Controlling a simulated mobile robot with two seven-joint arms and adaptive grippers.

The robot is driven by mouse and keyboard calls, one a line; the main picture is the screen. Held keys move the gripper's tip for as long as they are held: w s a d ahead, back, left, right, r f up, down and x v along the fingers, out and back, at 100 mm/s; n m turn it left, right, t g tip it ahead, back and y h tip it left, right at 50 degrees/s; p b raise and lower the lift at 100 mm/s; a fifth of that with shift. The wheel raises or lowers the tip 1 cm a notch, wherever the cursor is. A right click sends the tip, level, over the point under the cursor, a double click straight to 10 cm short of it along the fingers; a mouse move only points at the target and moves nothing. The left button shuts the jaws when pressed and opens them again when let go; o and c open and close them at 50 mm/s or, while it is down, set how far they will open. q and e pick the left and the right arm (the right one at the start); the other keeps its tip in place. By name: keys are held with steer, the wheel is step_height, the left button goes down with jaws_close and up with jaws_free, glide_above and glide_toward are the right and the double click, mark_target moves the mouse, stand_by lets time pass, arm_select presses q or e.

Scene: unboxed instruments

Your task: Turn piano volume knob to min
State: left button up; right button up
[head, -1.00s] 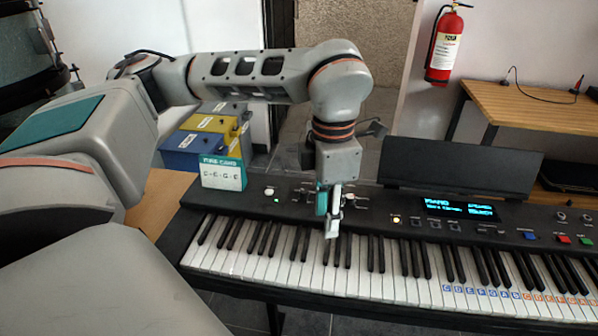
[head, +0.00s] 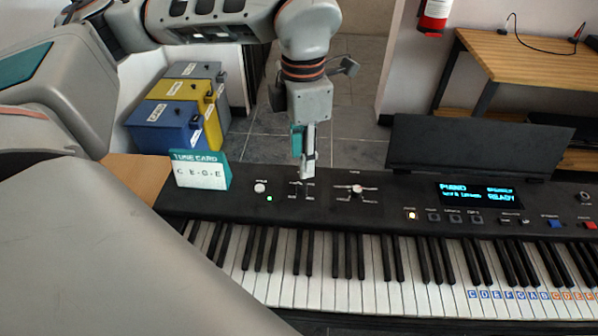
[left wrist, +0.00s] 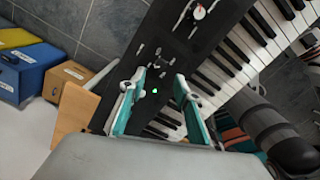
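The black digital piano (head: 230,205) stands across the head view, its control panel behind the keys. A small dark knob (head: 302,187) with tick marks and small labels sits left of a white-capped knob (head: 357,189); its labels are too small to read and its setting is unclear. My left gripper (head: 307,172) points down just above and behind the dark knob, partly covering it; I cannot tell whether it touches. In the left wrist view, the gripper's two teal fingers (left wrist: 160,102) are spread apart with nothing between them. My right gripper is not in view.
A tune card (head: 202,170) stands at the panel's left end. A lit display (head: 477,194) and a black music rest (head: 460,148) are to the right. Boxes stand behind.

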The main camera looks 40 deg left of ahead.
mark_target(302, 185)
arm_select(q)
step_height(302, 185, down, 7)
steer(key=shift+s+f+b, duration=0.1)
steer(key=shift+b, duration=0.35)
jaws_close()
